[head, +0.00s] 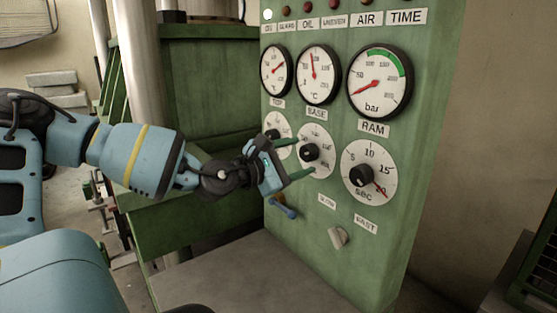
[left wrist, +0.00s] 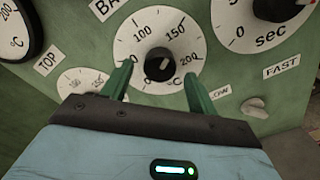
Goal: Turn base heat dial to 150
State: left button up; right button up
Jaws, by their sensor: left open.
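The base heat dial (head: 322,166) is a white round scale with a black knob (head: 309,152), under the BASE label on the green panel. In the left wrist view the dial (left wrist: 158,22) shows numbers up to 200. The knob (left wrist: 157,63) has a short pale mark slanting up-right, roughly toward the 150 to 200 side; the exact reading is unclear. My left gripper (head: 298,158) is open, its green fingers reaching toward the dial on either side of the knob. In the left wrist view the gripper (left wrist: 159,72) shows a gap between fingers and knob. My right gripper is out of view.
The TOP dial (head: 273,125) is left of the base dial, partly behind my gripper. The sec dial (head: 385,160) is to the right. Gauges, including the bar gauge (head: 378,100), sit above. A blue lever (head: 284,207) and a pale switch (head: 338,238) stick out below.

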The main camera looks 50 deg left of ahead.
pick_arm(q)
jog(key=s+p, duration=0.2)
jog(key=s, duration=0.4)
jog(key=shift+s+a, duration=0.25)
jog(key=shift+s, duration=0.05)
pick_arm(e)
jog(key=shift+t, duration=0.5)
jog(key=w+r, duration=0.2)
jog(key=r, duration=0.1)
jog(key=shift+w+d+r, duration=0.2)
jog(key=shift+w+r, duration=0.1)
